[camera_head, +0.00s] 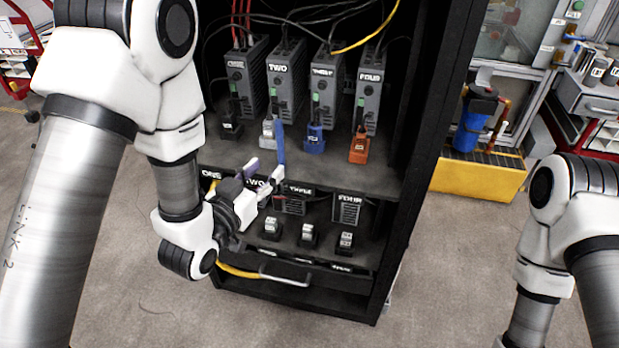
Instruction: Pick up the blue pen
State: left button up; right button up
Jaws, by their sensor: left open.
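The blue pen (281,146) stands about upright at the front of the cabinet's upper shelf, in front of the units labelled TWO and THREE. My left gripper (265,170) reaches in from the left at the shelf's front edge. Its jaws are open. One fingertip is close to the lower end of the pen; I cannot tell whether they touch. The pen's lower end is partly hidden by the fingers. My right arm shows at the right, but its gripper is out of view.
Grey numbered units stand on the upper shelf (375,178), with a blue connector (314,138) and an orange connector (359,148) in front. The cabinet's right wall (440,110) bounds the space. A yellow cable hangs above.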

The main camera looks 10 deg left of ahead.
aim_at(278, 144)
pick_arm(q)
jog(key=shift+w+a+r+t+b, duration=0.1)
jog(key=shift+w+r+t+b, duration=0.25)
jog(key=shift+w+b, duration=0.2)
jog(key=shift+w+a+r+t+b, duration=0.1)
jog(key=shift+w+r+t+b, duration=0.1)
jog(key=shift+w+t+b, duration=0.35)
jog(key=shift+g, duration=0.3)
jog(key=b+x, duration=0.1)
jog(key=x, duration=0.5)
jog(key=shift+w+d+b, duration=0.15)
jog(key=shift+w+b, duration=0.1)
jog(key=shift+b, duration=0.05)
jog(key=shift+r, duration=0.1)
grip_shut()
pick_arm(e)
notch_tip(278, 144, down, 6)
jog(key=shift+a+r, duration=0.1)
jog(key=shift+r, duration=0.15)
